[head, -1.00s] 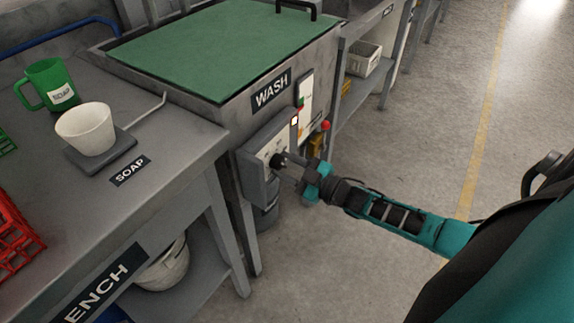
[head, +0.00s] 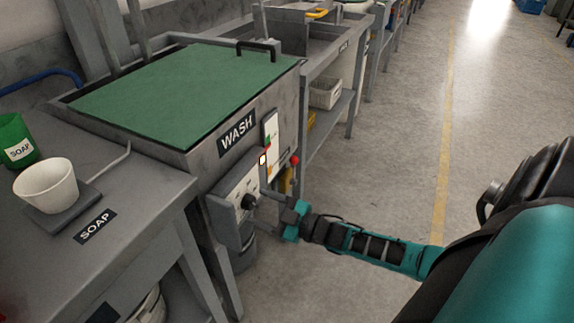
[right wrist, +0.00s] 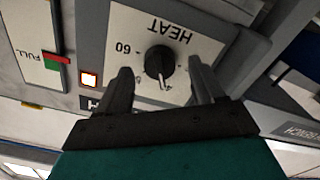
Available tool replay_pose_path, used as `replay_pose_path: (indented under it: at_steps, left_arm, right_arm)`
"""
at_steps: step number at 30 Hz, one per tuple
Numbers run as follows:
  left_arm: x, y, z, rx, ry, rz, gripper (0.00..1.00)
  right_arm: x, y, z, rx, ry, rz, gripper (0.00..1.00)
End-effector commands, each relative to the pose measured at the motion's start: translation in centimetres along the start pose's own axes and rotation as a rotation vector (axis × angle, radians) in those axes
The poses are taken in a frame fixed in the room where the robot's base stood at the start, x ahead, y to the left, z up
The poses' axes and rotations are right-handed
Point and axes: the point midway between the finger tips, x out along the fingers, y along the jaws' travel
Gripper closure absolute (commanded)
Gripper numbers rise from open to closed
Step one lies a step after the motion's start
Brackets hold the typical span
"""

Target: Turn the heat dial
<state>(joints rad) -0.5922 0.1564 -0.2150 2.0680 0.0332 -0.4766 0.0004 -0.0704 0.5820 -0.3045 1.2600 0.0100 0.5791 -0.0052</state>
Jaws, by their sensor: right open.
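The heat dial (head: 248,202) is a black round knob on a light plate on the front of the grey wash tank. In the right wrist view the dial (right wrist: 159,61) sits under the upside-down word HEAT, with a 60 mark beside it. My right gripper (right wrist: 160,82) is open, with one finger on each side of the dial and gaps to both. In the head view my right gripper (head: 268,203) is just right of the dial, pointing at the panel. My left gripper is not in view.
A lit orange lamp (right wrist: 89,79) and a FULL gauge (right wrist: 52,58) are beside the dial. The wash tank has a green lid (head: 180,95). A white cup (head: 45,185) and a green mug (head: 15,140) stand on the bench at left.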

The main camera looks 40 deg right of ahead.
Motion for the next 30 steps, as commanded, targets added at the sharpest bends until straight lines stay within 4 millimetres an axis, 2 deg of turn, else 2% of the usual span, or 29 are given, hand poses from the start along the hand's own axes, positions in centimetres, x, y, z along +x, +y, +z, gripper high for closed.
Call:
replay_pose_path:
  at_steps: [9, 15, 21, 30]
  left_arm:
    - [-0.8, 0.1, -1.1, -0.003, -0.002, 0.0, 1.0]
    - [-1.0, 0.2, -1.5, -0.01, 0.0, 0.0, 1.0]
    - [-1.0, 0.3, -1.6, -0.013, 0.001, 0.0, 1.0]
    - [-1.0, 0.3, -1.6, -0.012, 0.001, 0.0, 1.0]
  right_arm:
    - [-6.9, 0.1, -0.1, 0.0, -0.004, -0.002, 0.32]
    - [-10.2, 0.1, -0.1, 0.0, -0.003, -0.001, 0.32]
    - [-11.4, 0.1, -0.1, -0.001, 0.0, 0.0, 0.32]
    - [-11.4, 0.1, -0.1, -0.001, 0.0, 0.0, 0.32]
